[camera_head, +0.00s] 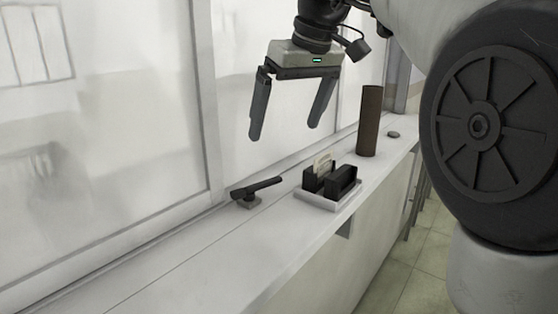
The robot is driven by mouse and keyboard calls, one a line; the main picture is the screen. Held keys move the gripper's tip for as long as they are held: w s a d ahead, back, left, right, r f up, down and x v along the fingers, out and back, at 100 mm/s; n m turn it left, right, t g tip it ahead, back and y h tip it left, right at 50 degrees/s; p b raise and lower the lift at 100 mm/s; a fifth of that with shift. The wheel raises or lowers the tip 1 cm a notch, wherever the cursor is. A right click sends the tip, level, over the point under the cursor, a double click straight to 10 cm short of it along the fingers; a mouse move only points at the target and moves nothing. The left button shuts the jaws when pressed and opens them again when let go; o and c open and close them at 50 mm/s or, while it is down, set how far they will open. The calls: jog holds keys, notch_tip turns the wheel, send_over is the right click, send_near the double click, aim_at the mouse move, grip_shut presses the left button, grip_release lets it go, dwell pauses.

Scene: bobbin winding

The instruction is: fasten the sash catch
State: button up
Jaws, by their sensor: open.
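The sash catch (257,190) is a dark lever on a small grey base, set on the ledge at the foot of the window frame. Its lever points to the right and slightly up in the picture. My gripper (284,137) hangs above and to the right of the catch, fingers pointing down and spread wide. It is open, with nothing between the fingers, and it is apart from the catch. Whether the catch engages a keeper cannot be made out.
A light tray (328,203) with dark upright holders and pale cards stands right of the catch. A brown cylinder (369,122) stands behind it, near a small dark disc (393,134). Window panes (110,100) rise along the left. The front of the ledge (190,270) is clear.

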jog(key=w, duration=0.1)
jog(key=b, duration=0.1)
send_near(266, 184)
jog(key=x, duration=0.7)
jog(key=shift+f, duration=0.15)
jog(key=shift+c, duration=0.3)
jog(key=c, duration=1.4)
